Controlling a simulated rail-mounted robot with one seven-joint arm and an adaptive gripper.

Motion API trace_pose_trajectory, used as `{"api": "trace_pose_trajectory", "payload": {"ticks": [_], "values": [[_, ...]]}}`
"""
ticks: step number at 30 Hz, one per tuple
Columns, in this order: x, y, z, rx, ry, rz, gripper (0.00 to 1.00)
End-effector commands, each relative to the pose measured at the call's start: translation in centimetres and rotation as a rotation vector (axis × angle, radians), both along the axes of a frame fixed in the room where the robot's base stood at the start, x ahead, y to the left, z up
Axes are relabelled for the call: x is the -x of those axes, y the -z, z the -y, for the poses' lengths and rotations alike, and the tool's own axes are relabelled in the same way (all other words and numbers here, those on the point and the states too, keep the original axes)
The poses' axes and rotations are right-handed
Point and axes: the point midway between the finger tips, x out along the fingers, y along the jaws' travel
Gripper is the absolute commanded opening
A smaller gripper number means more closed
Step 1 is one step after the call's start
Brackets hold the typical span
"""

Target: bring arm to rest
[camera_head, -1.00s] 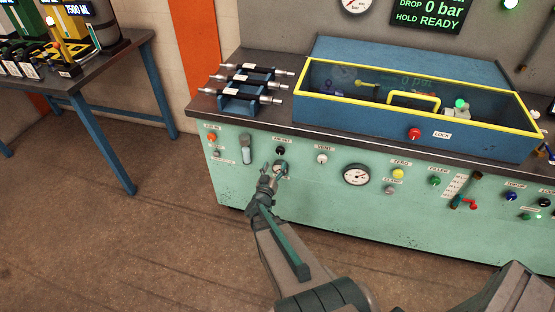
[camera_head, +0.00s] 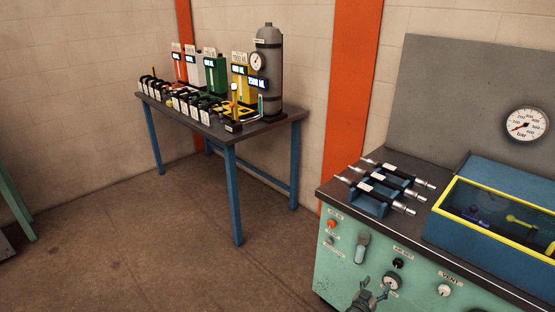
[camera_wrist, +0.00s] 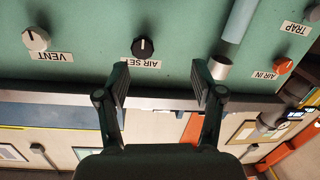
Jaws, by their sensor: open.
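My gripper (camera_head: 368,296) shows at the bottom edge of the head view, in front of the green panel (camera_head: 340,272) of the test bench. Most of my arm is below the picture. In the wrist view my gripper (camera_wrist: 160,78) has its two dark fingers spread wide with nothing between them. The black AIR SET knob (camera_wrist: 144,47) appears beyond and between the fingertips, apart from them. The white VENT knob (camera_wrist: 36,38) is to the left and the orange AIR IN knob (camera_wrist: 283,66) to the right, with labels upside down.
Three hoses with metal ends (camera_head: 385,185) lie on a blue rack on the bench top. A yellow-rimmed blue box (camera_head: 450,238) stands right of them. A side table (camera_head: 270,130) bears a grey cylinder (camera_head: 268,75) and several coloured dispensers. The floor (camera_head: 180,240) between is clear.

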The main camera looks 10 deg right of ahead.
Motion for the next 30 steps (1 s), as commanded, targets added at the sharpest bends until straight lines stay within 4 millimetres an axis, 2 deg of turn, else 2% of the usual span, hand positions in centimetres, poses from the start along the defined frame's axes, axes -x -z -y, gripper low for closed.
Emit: {"api": "trace_pose_trajectory", "payload": {"ticks": [4, 7, 11, 13, 17, 20, 21, 25, 27, 30], "values": [[-2.1, 3.5, -3.3, -0.188, -0.169, -0.056, 0.67], [-2.3, 6.8, -6.8, -0.344, -0.291, -0.144, 0.67], [-0.7, 11.5, -12.2, -0.547, -0.422, -0.313, 0.67], [1.1, 13.9, -15.2, -0.652, -0.474, -0.425, 0.67], [6.5, 17.9, -20.4, -0.83, -0.528, -0.671, 0.67], [12.0, 20.1, -23.7, -0.947, -0.527, -0.891, 0.67], [14.4, 20.8, -24.7, -0.985, -0.517, -0.983, 0.67], [22.4, 21.6, -27.0, -1.066, -0.449, -1.281, 0.67], [26.3, 21.5, -27.5, -1.082, -0.401, -1.424, 0.67], [30.9, 20.9, -27.8, -1.075, -0.337, -1.603, 0.67]]}}
